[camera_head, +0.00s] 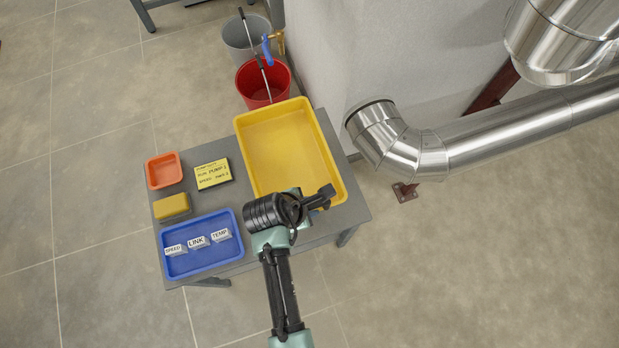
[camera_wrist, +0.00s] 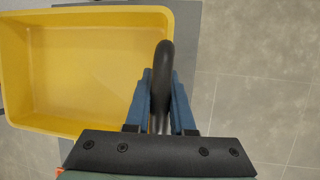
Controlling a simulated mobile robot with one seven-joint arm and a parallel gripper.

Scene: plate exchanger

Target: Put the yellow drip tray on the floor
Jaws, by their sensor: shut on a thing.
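The yellow drip tray (camera_head: 292,150) lies on the grey table, its long sides running away from me, and looks empty. Its near right corner is partly hidden by my gripper (camera_head: 318,198). In the wrist view, the tray (camera_wrist: 85,70) fills the upper left, its right rim beside my fingers. My gripper (camera_wrist: 161,88) is shut on a dark rounded bar (camera_wrist: 162,60) that stands between the two blue fingers. I cannot tell whether this bar is joined to the tray. The bare floor (camera_head: 480,270) lies to the right of the table.
The grey table (camera_head: 354,208) also bears a blue tray (camera_head: 168,240) with several labelled tags, a yellow block (camera_head: 172,206), an orange tray (camera_head: 163,171) and a yellow note (camera_head: 213,173). A red bucket (camera_head: 250,88) stands behind it. A metal pipe (camera_head: 480,137) runs at the right.

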